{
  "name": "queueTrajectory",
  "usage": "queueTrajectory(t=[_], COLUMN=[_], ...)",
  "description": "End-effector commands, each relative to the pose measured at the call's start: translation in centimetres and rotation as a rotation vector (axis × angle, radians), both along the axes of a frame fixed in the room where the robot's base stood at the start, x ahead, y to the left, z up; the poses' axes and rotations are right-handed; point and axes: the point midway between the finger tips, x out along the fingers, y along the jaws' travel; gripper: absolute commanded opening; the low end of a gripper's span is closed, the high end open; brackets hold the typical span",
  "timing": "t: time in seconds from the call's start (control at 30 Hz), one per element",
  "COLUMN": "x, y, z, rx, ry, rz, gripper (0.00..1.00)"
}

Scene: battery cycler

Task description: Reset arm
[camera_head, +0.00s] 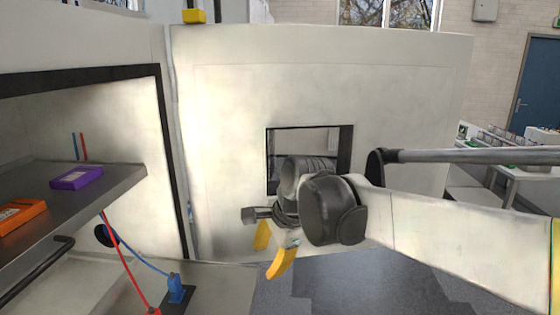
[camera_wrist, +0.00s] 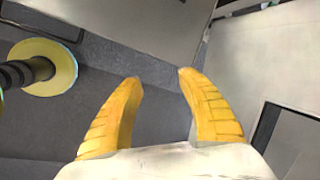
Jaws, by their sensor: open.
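My gripper (camera_head: 272,250) has two yellow fingers and hangs in front of the white cabinet door in the head view. The fingers stand apart with nothing between them. In the wrist view my gripper (camera_wrist: 160,82) is also open and empty, with grey floor behind the fingertips. My arm reaches in from the right of the head view, and its dark wrist joint covers part of the door's window.
The open white door (camera_head: 400,85) has a dark-framed window (camera_head: 343,160). At left, a metal shelf (camera_head: 118,180) holds a purple battery (camera_head: 76,178) and an orange battery (camera_head: 20,214). Tables stand at far right.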

Motion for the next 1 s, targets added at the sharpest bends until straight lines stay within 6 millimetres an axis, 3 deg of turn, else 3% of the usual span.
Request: queueTrajectory(t=[0.03,0.2,0.4,0.5,0.63,1.0], x=[-1.6,-7.0,-13.5,-15.7,-17.3,-17.8], y=[-2.9,-11.2,-18.4,-20.6,-22.0,-22.4], z=[-1.6,-5.1,-11.2,-13.8,-15.7,-16.0], rx=[-0.042,-0.239,-0.504,-0.611,-0.697,-0.725], ry=[-0.057,-0.246,-0.394,-0.429,-0.449,-0.454], rz=[0.060,0.325,0.620,0.732,0.823,0.856], gripper=[0.46,0.46,0.46,0.46,0.46,0.46])
